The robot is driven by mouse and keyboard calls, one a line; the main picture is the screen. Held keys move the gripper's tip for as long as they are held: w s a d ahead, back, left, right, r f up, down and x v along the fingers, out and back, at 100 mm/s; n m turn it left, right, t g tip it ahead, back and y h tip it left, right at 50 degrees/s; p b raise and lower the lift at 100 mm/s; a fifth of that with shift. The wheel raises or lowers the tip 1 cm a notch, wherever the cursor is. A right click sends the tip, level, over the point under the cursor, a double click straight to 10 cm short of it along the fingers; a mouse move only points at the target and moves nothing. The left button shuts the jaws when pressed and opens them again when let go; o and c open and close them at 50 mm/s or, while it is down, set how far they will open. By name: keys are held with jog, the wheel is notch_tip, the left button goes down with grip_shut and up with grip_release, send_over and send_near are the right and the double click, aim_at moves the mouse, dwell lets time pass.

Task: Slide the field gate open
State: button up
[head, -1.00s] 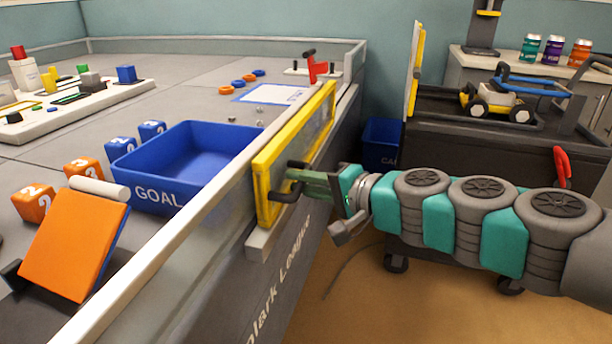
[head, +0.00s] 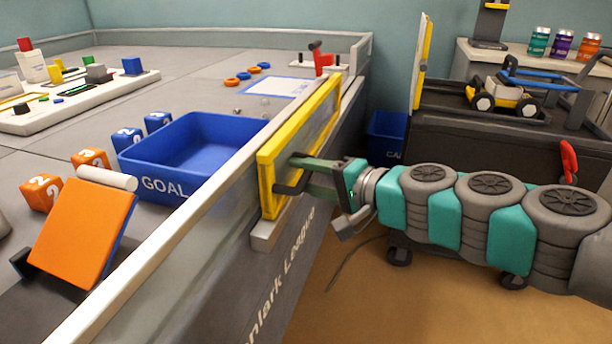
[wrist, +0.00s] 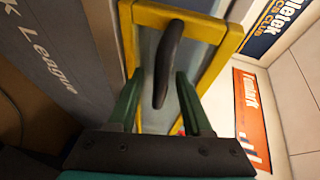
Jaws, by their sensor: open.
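The field gate (head: 264,182) is a yellow-framed clear panel on the side wall of the field. It also shows in the wrist view (wrist: 192,22). A dark curved handle (head: 290,188) stands out from its near end; in the wrist view the handle (wrist: 168,62) lies between the two green fingers. My gripper (head: 300,176) is at the handle from the right side, with its fingers apart on either side of it. In the wrist view my gripper (wrist: 160,95) is open, and a gap shows between each finger and the handle.
A blue GOAL bin (head: 150,186) stands inside the field behind the wall. A grey rail (head: 268,234) runs under the gate. A dark cart (head: 480,140) with a small wheeled robot (head: 500,98) stands right of the field.

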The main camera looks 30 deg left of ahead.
jog(key=shift+d, duration=0.15)
jog(key=v, duration=0.7)
jog(key=shift+d, duration=0.25)
jog(key=shift+s+r, duration=0.1)
